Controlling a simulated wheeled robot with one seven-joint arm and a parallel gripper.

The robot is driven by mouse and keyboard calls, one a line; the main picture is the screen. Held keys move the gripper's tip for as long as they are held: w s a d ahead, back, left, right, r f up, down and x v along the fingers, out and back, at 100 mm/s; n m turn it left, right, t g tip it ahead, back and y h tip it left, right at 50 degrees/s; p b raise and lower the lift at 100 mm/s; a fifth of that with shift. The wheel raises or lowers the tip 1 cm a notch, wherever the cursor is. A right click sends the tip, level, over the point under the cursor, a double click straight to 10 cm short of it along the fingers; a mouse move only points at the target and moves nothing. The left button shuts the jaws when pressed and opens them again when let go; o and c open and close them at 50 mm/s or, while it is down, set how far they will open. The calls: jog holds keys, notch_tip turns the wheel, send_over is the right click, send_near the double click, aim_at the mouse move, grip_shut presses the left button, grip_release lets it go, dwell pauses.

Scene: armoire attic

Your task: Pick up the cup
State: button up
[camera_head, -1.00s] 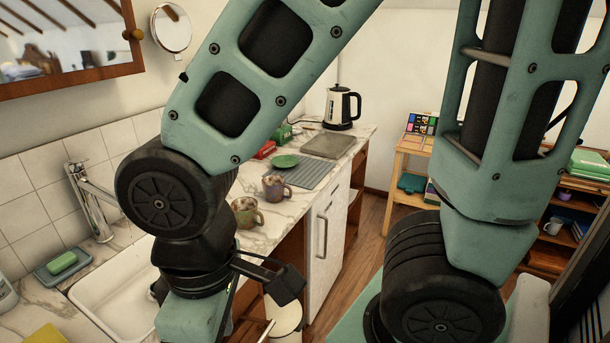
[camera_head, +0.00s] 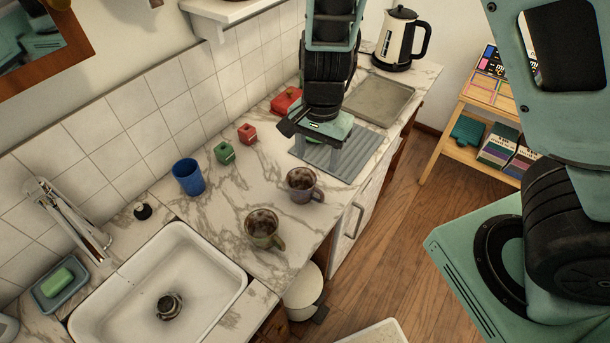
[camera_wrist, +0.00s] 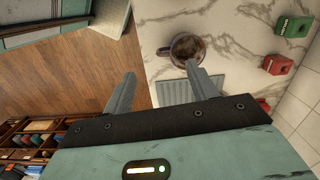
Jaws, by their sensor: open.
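Two mugs with brown insides stand upright on the marble counter: a greyish-purple mug (camera_head: 301,190) and an olive-brown mug (camera_head: 262,232) nearer the sink. A plain blue cup (camera_head: 188,177) stands by the tiled wall. My gripper (camera_head: 319,155) is open and empty, pointing down above the grey ribbed mat, just behind the purple mug. In the wrist view my gripper (camera_wrist: 159,72) has its fingers apart, and a mug (camera_wrist: 187,47) lies just beyond the right fingertip, its handle toward the left.
Small green (camera_head: 225,152) and red (camera_head: 247,133) boxes stand near the wall. The ribbed mat (camera_head: 345,159), a tray (camera_head: 378,100) and a kettle (camera_head: 401,38) are farther back. The sink (camera_head: 205,257) is at the front left. Open wooden floor (camera_head: 400,240) lies right of the counter.

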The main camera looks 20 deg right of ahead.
jog(key=w+d+m, duration=0.1)
jog(key=b, duration=0.1)
send_near(320, 191)
jog(key=f, duration=0.6)
jog(key=shift+w+a+f, duration=0.2)
jog(key=shift+f, duration=0.2)
jog(key=shift+d+f+b, duration=0.2)
jog(key=shift+f+b, duration=0.2)
jog(key=shift+f, duration=2.25)
jog(key=c, duration=1.2)
